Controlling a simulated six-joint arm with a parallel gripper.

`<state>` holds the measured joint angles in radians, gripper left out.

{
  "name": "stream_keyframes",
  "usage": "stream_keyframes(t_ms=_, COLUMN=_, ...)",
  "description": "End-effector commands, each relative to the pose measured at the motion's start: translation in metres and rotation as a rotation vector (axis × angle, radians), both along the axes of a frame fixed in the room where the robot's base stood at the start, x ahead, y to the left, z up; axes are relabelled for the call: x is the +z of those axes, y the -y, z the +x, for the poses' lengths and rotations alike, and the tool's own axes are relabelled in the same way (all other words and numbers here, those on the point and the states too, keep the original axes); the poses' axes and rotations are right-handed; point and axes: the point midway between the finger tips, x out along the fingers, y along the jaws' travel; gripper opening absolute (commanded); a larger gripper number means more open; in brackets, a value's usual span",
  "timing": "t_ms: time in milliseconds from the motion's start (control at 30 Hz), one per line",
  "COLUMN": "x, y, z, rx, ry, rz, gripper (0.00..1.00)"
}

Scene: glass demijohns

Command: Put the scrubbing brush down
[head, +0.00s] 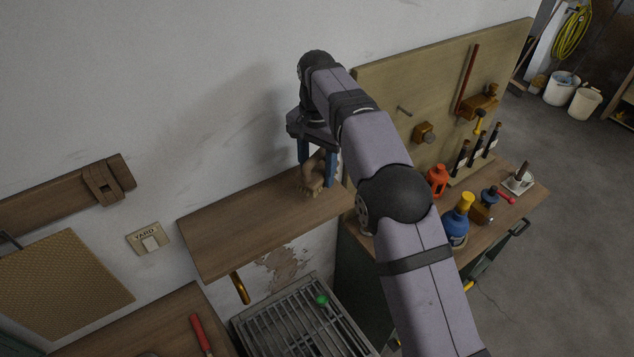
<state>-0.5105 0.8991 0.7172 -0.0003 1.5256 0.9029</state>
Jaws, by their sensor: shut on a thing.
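My gripper (319,166) is at the upper middle of the head view, with its two blue fingers pointing down. It is shut on the scrubbing brush (311,180), a brown wooden thing between the fingers. The brush is over the right end of the wooden wall shelf (225,238). I cannot tell whether the brush touches the shelf or hangs just above it. The fingers and my arm hide part of the brush.
The shelf's left and middle are bare. Below are a metal grate (285,330) and a red-handled tool (200,334). To the right, a workbench holds a blue bottle (456,225), a red bottle (437,180) and several tools before a pegboard (430,85).

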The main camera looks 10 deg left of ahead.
Motion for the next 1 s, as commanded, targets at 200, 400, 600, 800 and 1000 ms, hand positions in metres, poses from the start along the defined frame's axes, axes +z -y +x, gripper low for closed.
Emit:
stream_keyframes(t_ms=200, x=-0.009, y=0.000, z=0.000, rx=0.000, ry=-0.001, rz=-0.001, gripper=0.24)
stream_keyframes(t_ms=400, x=-0.032, y=0.000, z=0.000, rx=0.000, ry=-0.001, rz=-0.001, gripper=0.24)
stream_keyframes(t_ms=600, x=-0.041, y=0.000, z=0.000, rx=0.000, ry=0.001, rz=0.001, gripper=0.24)
stream_keyframes(t_ms=800, x=-0.042, y=0.000, z=0.000, rx=0.000, ry=0.001, rz=0.001, gripper=0.24)
stream_keyframes(t_ms=1000, x=-0.045, y=0.000, z=0.000, rx=0.000, ry=0.000, rz=0.000, gripper=0.59)
